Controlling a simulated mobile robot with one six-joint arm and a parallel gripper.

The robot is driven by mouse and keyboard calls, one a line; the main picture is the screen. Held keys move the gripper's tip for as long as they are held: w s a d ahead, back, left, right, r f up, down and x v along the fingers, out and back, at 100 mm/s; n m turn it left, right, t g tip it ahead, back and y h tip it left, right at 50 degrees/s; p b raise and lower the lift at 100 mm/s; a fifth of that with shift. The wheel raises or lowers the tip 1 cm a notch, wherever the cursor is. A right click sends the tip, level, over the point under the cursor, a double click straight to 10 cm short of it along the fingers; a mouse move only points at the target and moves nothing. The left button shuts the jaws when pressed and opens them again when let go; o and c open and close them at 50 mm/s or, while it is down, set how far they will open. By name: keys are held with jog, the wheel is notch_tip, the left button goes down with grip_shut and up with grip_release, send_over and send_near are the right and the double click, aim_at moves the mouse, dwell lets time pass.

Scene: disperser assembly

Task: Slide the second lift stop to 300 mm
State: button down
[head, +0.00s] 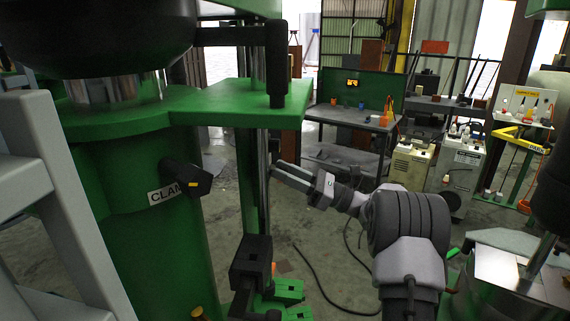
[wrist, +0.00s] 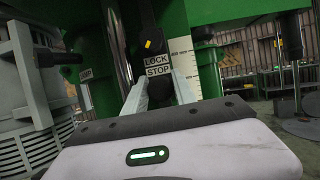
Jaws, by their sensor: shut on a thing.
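The lift stop, a dark block with a white STOP label (wrist: 158,70), sits between my two grey fingers in the wrist view. My gripper (wrist: 160,82) is shut on it. In the head view my gripper (head: 281,174) reaches left to the upright rod beside the green column, and the stop is hidden there. A pale scale strip (wrist: 185,58) with mm marks stands just right of the stop; its numbers are too small to read surely. A LOCK label (wrist: 155,58) is directly above STOP, on a dark part with a yellow mark.
A green bracket plate (head: 240,103) overhangs the rod, with a black handle (head: 276,60) through it. A black block (head: 251,262) stands low near the rod's foot. A green vessel labelled CLAM… (head: 165,194) is at left. Open floor and a workbench (head: 350,118) lie behind.

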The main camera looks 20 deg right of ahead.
notch_tip(320, 180, down, 2)
jog(key=shift+f+b, duration=0.2)
jog(key=shift+b, duration=0.1)
jog(key=c, duration=1.1)
grip_release()
jog(key=shift+r, duration=0.1)
jog(key=shift+o, duration=0.2)
jog(key=v, duration=1.7)
jog(key=shift+d+b, duration=0.15)
jog(key=shift+b, duration=0.15)
jog(key=shift+s, duration=0.15)
